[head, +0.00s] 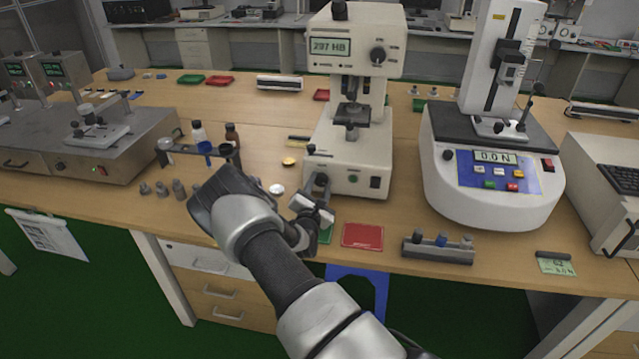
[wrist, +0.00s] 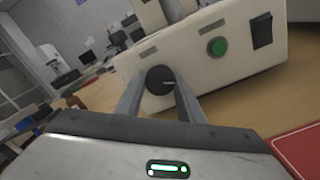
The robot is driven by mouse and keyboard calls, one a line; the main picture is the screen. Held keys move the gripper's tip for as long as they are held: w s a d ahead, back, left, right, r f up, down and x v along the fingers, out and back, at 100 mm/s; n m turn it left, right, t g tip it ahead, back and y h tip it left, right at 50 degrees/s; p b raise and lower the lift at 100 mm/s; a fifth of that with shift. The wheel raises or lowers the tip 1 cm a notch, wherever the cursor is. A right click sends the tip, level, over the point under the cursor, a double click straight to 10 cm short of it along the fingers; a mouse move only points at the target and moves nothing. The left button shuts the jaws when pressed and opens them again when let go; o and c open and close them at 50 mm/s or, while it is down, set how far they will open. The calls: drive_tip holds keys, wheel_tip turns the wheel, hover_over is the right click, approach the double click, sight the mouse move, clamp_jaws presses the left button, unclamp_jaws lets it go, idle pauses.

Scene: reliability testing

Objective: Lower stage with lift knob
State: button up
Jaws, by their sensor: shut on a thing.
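A white hardness tester (head: 352,150) stands on the bench, its display reading 297 HB. Its stage (head: 351,115) sits on a column below the upper head, with a gap under the indenter. The dark round lift knob (wrist: 160,80) is on the lower front of the machine. My gripper (head: 318,188) reaches the lower left of the machine's base. In the wrist view, my two grey fingers (wrist: 158,95) stand on either side of the knob and are shut on it. In the head view the knob is largely hidden by my gripper.
A green button (wrist: 218,47) and a black switch (wrist: 262,29) are right of the knob. A red mat (head: 362,236) lies in front of the machine. Small bottles (head: 232,134) stand to the left. A force tester (head: 490,165) stands to the right.

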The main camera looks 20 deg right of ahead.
drive_tip(key=n+p, duration=0.1)
drive_tip(key=n, duration=0.6)
drive_tip(key=n+p, duration=0.1)
drive_tip(key=n, duration=0.5)
drive_tip(key=shift+n+p, duration=0.35)
drive_tip(key=shift+n, duration=0.05)
drive_tip(key=n, duration=0.4)
drive_tip(key=shift+s+d, duration=0.1)
drive_tip(key=n, duration=0.4)
drive_tip(key=shift+n+p, duration=0.3)
drive_tip(key=o, duration=1.1)
drive_tip(key=shift+c, duration=0.2)
drive_tip(key=shift+r, duration=0.1)
drive_tip(key=p+v, duration=0.1)
drive_tip(key=v, duration=1.6)
drive_tip(key=shift+s, duration=0.15)
